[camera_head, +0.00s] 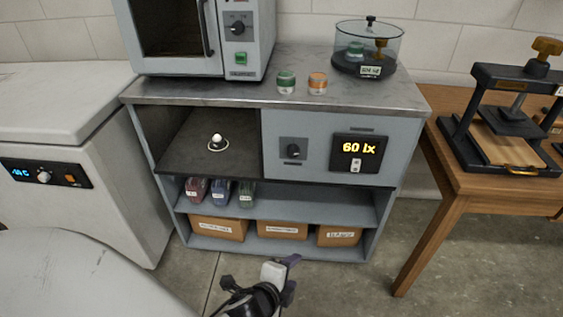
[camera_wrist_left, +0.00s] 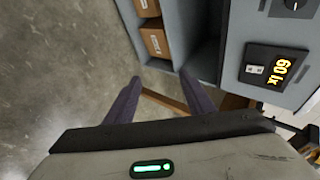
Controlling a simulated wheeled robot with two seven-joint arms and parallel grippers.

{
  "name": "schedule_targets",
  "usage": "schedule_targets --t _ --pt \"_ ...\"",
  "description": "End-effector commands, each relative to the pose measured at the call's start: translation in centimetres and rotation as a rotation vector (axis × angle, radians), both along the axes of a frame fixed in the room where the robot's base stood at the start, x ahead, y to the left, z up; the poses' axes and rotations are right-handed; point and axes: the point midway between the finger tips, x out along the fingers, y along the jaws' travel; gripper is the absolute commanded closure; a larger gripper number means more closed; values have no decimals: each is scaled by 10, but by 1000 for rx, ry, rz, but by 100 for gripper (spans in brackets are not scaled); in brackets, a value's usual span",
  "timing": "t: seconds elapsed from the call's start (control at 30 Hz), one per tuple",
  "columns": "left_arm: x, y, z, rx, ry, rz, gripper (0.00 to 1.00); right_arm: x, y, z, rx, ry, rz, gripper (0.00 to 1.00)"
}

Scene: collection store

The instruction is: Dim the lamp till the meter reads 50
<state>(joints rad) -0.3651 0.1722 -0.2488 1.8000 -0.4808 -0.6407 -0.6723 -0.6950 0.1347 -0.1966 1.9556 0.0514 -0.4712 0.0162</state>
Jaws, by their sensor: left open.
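The meter (camera_head: 358,148) on the cabinet's grey front panel reads 60 lx in yellow digits. The wrist view also shows this meter (camera_wrist_left: 277,70), turned on its side. A dark rotary knob (camera_head: 293,151) on a dark plate sits left of the meter. A small white ball on a ring base (camera_head: 217,142), perhaps the lamp, stands in the open compartment to the left. My left gripper (camera_head: 290,275) is open and empty, low in front of the cabinet and well below the knob. Its two purple fingers (camera_wrist_left: 161,76) are spread apart in the wrist view. My right gripper does not show.
A green-banded jar (camera_head: 286,82), an orange-banded jar (camera_head: 317,83), an oven (camera_head: 195,35) and a glass vessel (camera_head: 367,50) stand on the cabinet top. A chest unit (camera_head: 70,130) is at left. A wooden table (camera_head: 480,185) with a press (camera_head: 515,110) is at right.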

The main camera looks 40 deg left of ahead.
Motion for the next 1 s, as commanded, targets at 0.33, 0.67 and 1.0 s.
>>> schedule_targets --t 0.33,0.67,1.0 --pt "143 100 92 1445 53 -274 51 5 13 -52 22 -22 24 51" --pt "171 123 133 1726 143 -254 51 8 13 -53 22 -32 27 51" --pt "222 158 131 1720 141 -256 51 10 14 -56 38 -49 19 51"
